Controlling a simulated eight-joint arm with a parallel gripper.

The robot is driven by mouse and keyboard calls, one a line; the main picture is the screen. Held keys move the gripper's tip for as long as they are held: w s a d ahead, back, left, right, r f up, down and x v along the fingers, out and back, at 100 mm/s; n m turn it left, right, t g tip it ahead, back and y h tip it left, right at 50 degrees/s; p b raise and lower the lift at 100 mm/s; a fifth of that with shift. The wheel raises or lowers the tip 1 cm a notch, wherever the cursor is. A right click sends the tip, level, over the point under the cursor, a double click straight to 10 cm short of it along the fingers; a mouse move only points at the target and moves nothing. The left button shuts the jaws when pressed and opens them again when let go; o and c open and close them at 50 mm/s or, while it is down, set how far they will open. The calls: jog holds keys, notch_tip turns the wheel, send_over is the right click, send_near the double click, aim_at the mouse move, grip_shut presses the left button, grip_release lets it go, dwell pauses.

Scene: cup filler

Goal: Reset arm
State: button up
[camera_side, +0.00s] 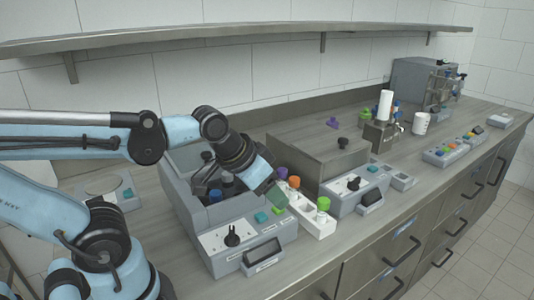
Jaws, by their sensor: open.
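My arm comes in from the left, with its wrist bent down over the grey device (232,220) at the front. My gripper (271,190) is small and dark here, just left of the white rack (318,224). The gripper is open, but its fingers are hard to make out. A green piece (277,198) shows right at its tip; I cannot tell whether they touch. The rack holds tubes with an orange cap (294,182) and a green cap (323,203). A purple cap (282,173) shows behind them.
A second grey device (352,188) stands right of the rack. Farther back are a steel box (308,150), a white cup (421,123), a button panel (452,151) and a grey machine (421,80). A shelf (240,32) runs along the wall above. The counter's front strip is mostly clear.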

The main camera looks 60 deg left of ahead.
jog(key=shift+s+f+t, duration=0.3)
jog(key=shift+s+f, duration=0.1)
jog(key=shift+f, duration=0.1)
dwell(0.5)
